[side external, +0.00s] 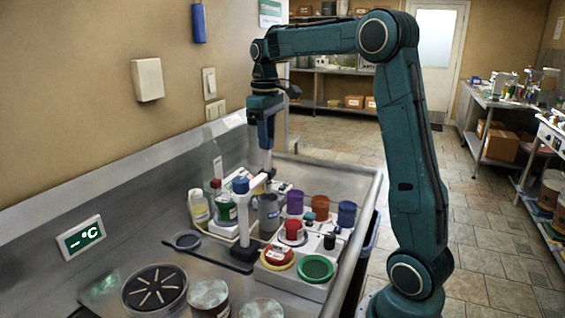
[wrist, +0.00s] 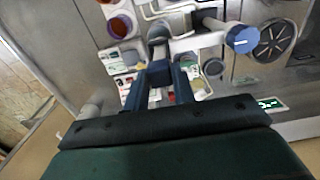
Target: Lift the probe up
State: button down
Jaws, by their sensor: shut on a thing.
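My gripper (side external: 265,143) points down over the back of the bench and is shut on a slim upright piece that I take to be the probe (side external: 266,160). Its pale upper part shows just under the fingers; its lower end is hard to make out. In the wrist view my gripper (wrist: 160,76) shows two blue fingers, and the piece between them is not clear. A grey jug (side external: 268,213) stands below and in front of the gripper.
Purple (side external: 295,202), orange (side external: 320,208) and blue (side external: 346,213) cups stand to the right. Bottles (side external: 221,206) stand to the left. Round lids (side external: 315,268) and a black slotted disc (side external: 154,289) lie nearer.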

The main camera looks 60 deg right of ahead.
jog(key=shift+r, duration=0.4)
jog(key=c, duration=1.5)
grip_release()
jog(key=o, duration=0.3)
jog(key=shift+o, duration=0.2)
jog(key=shift+f, duration=0.1)
notch_tip(320, 180, up, 14)
jog(key=shift+f, duration=0.1)
